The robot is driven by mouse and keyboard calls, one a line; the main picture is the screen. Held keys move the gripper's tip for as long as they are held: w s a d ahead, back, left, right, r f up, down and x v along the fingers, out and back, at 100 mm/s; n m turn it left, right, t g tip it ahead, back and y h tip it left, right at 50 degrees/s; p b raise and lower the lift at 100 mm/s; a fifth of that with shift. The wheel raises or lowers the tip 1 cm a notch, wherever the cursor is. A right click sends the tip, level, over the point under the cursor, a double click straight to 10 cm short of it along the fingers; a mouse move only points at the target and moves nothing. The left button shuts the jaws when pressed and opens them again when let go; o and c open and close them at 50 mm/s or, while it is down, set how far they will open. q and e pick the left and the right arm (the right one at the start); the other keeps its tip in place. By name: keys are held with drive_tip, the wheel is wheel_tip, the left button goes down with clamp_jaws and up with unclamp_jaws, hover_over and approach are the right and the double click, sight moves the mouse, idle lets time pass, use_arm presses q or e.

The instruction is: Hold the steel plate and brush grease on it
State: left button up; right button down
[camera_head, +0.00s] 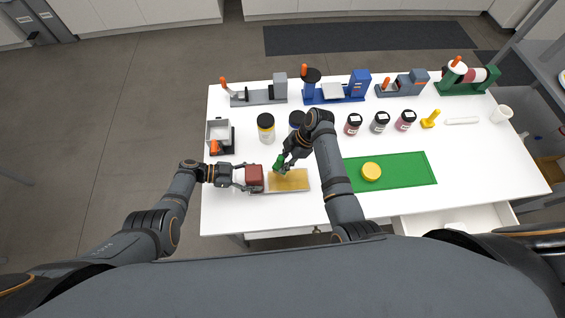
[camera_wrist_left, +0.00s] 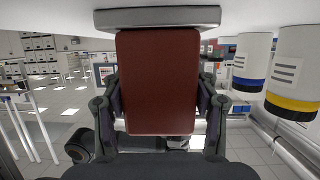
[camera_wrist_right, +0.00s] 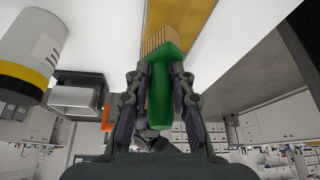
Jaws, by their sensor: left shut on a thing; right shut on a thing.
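The steel plate (camera_head: 305,190) lies flat on the white table at the front, mostly covered by a yellow-brown layer (camera_head: 292,181). A dark red block (camera_head: 255,177) stands at its left end. My left gripper (camera_head: 250,178) is shut on this block, which fills the left wrist view (camera_wrist_left: 158,80), with a grey slab edge (camera_wrist_left: 157,18) beyond it. My right gripper (camera_head: 282,160) is shut on the green handle of the brush (camera_head: 279,164). In the right wrist view the brush (camera_wrist_right: 160,85) has its tan bristles (camera_wrist_right: 160,40) at the yellow-brown layer; contact is hard to judge.
A green mat (camera_head: 410,172) with a yellow round lid (camera_head: 371,171) lies to the right. Several jars, including a yellow-banded one (camera_head: 266,128), stand behind. A scale-like device (camera_head: 219,135) is at the left; bench machines (camera_head: 335,90) line the back.

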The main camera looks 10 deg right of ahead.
use_arm(q)
drive_tip(key=shift+f, duration=0.1)
use_arm(e)
drive_tip(key=s+d+r, duration=0.2)
drive_tip(key=r, duration=0.1)
drive_tip(key=shift+d, duration=0.25)
use_arm(q)
drive_tip(key=o, duration=1.7)
drive_tip(key=shift+w, duration=0.15)
use_arm(e)
drive_tip(key=shift+w, duration=0.1)
use_arm(q)
drive_tip(key=v, duration=1.2)
